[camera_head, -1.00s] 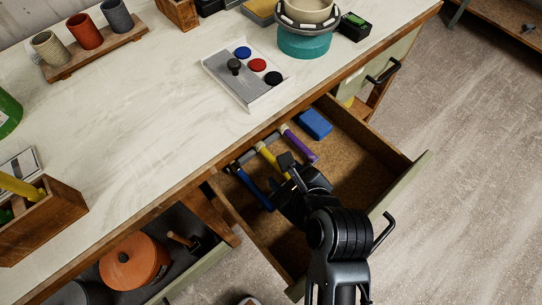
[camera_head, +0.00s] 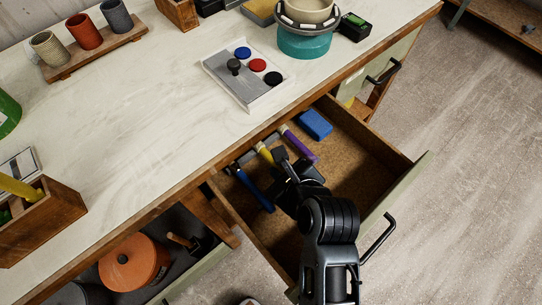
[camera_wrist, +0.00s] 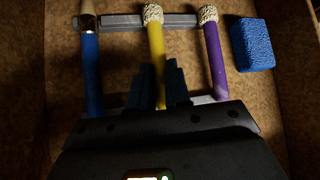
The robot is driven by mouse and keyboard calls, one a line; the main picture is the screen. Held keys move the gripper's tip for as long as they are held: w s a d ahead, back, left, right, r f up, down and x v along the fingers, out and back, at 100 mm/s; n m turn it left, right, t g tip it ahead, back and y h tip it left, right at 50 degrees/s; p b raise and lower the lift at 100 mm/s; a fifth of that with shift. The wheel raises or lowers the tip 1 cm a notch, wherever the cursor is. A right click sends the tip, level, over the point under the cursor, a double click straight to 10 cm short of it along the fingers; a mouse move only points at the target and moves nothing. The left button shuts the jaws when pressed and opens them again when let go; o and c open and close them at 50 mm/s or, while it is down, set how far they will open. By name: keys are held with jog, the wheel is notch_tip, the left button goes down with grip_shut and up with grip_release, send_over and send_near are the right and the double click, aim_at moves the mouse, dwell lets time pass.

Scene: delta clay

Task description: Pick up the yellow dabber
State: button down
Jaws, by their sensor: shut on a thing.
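The yellow dabber (camera_wrist: 156,48), with a pale speckled tip, lies in the open drawer between a blue tool and a purple dabber. In the head view only its far part (camera_head: 264,152) shows past my gripper (camera_head: 283,162). In the wrist view my gripper (camera_wrist: 160,88) has its two dark fingers on either side of the yellow handle, shut on it. The handle's near end is hidden under the gripper body. The dabber still lies in line with its neighbours on the grey rack (camera_wrist: 124,22).
The blue tool (camera_wrist: 91,70) and purple dabber (camera_wrist: 214,62) lie close on either side. A blue block (camera_head: 315,124) sits farther right in the drawer. The drawer's wooden walls (camera_head: 378,135) surround the arm. The drawer's right part is bare.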

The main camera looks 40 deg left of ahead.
aim_at(282, 172)
dwell(0.4)
jog(key=shift+r, duration=0.6)
notch_tip(282, 172, up, 3)
jog(key=shift+f, duration=0.1)
jog(key=w+d+r+p, duration=0.1)
jog(key=w+d+r, duration=0.3)
jog(key=d+r, duration=0.3)
jog(key=d, duration=0.4)
jog(key=shift+r, duration=0.1)
dwell(1.4)
